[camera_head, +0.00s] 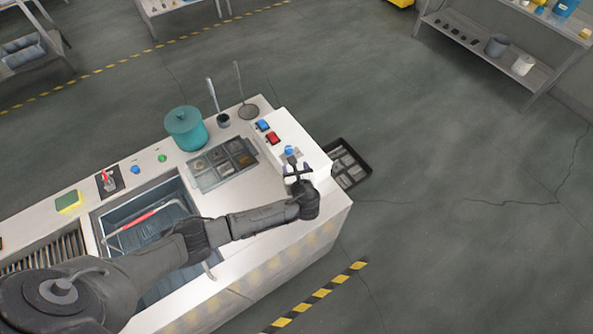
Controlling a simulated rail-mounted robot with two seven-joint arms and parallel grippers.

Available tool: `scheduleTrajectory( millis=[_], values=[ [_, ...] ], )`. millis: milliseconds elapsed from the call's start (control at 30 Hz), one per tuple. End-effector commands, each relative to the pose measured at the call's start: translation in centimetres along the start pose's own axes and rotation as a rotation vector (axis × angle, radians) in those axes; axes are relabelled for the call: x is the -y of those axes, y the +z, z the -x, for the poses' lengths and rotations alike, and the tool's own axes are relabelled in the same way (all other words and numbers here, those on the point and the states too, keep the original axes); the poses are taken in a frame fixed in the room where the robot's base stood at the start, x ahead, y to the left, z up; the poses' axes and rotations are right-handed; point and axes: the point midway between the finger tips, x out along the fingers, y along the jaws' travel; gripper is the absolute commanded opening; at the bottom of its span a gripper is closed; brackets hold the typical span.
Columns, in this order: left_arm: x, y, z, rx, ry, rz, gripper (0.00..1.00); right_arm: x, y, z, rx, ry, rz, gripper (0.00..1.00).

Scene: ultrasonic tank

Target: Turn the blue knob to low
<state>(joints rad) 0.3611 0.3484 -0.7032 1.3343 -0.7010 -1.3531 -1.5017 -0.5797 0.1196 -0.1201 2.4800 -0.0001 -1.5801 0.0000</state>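A blue knob (290,150) sits at the near end of the raised white control box (282,133), at the right end of the white counter. My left gripper (294,163) is right at this knob, with its arm reaching across the counter. The gripper is too small and dark to tell whether its fingers touch the knob or how far apart they are. The knob's markings and setting cannot be read. A second small round blue control (135,170) is on the counter's back strip at the left. My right gripper is not in view.
A blue switch (262,125) and a red switch (272,138) sit beside the knob. The open tank (150,218) lies under my arm. A black tray (347,164) is beyond the right end.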

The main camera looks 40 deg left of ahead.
Motion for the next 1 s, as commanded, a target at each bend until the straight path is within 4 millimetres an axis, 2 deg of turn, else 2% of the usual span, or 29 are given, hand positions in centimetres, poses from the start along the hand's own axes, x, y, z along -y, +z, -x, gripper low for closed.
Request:
scheduleTrajectory(
  millis=[233, 833, 1000],
  values=[
    [0.00, 0.02, 1.32, 0.000, 0.000, 0.000, 0.61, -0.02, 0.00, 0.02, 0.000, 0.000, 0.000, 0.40],
    [0.02, 0.04, 1.35, 0.000, 0.000, 0.005, 0.61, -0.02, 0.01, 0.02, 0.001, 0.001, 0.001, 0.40],
    [-0.03, 0.04, 1.34, 0.001, 0.002, 0.142, 0.61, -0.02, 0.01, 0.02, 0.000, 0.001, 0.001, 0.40]
  ],
)
